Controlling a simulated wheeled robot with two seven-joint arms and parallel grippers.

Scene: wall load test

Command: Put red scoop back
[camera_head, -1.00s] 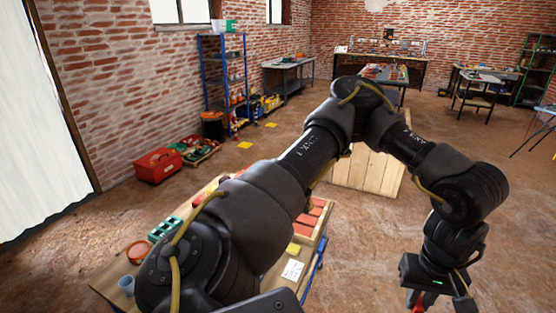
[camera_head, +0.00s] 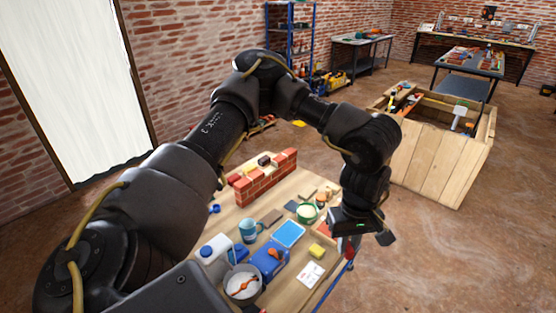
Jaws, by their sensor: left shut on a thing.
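My left arm reaches across the view from the left and bends down to my left gripper (camera_head: 358,243). The gripper is over the right edge of the near wooden table (camera_head: 322,285). It is shut on the red scoop (camera_head: 343,243), of which only a small red part shows; the gripper hides the rest. My right gripper is not in view.
A wooden crate (camera_head: 436,160) with tools stands behind on the right. Open floor lies right.

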